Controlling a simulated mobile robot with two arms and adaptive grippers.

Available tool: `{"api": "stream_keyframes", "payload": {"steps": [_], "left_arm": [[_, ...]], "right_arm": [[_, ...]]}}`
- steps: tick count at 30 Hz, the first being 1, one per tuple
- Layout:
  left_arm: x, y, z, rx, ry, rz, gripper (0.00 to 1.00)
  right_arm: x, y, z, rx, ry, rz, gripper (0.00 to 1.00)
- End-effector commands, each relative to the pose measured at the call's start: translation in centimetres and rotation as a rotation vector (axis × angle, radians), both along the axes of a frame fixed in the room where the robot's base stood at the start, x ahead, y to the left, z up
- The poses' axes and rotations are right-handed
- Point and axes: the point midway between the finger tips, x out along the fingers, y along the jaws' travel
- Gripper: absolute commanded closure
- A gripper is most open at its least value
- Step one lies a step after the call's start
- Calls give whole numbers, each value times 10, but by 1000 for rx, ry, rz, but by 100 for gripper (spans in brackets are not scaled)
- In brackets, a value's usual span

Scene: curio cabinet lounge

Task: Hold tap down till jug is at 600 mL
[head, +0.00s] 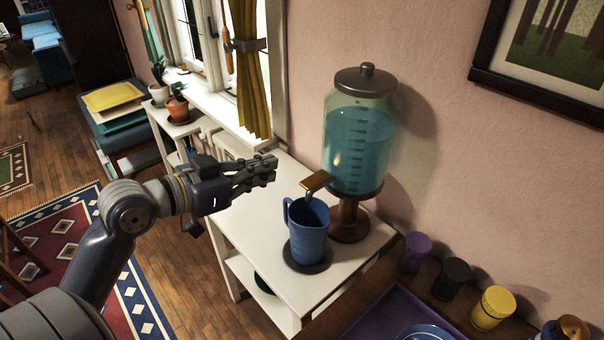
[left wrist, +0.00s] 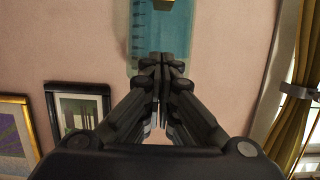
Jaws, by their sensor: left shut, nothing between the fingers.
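A glass dispenser (head: 358,150) of blue-green liquid stands on a brown pedestal on a white side table (head: 262,200). Its tap (head: 316,181) has a brown-gold lever and sticks out to the left. A blue jug (head: 308,232) stands upright on a dark round base under the spout. Its level and markings cannot be read. My left gripper (head: 268,168) is shut and empty, left of the tap and apart from it. In the left wrist view its closed fingers (left wrist: 161,68) overlap the dispenser (left wrist: 160,28), with a bit of the gold lever (left wrist: 150,3) at the top edge. My right gripper is out of view.
A purple tray (head: 400,312) and purple, black and yellow containers (head: 492,307) stand on a brown surface at the lower right. Potted plants (head: 177,108) and a yellow curtain (head: 247,70) are by the window. The white table's left part is clear.

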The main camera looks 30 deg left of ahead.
Motion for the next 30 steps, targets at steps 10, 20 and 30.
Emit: {"api": "stream_keyframes", "payload": {"steps": [10, 20, 30], "left_arm": [[1, 0, 0, -1, 0, 0, 100], [35, -12, -6, -6, 0, 0, 100], [95, -34, -23, -5, 3, 0, 100]], "right_arm": [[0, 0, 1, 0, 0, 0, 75], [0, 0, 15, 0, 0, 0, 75], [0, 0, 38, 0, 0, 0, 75]]}}
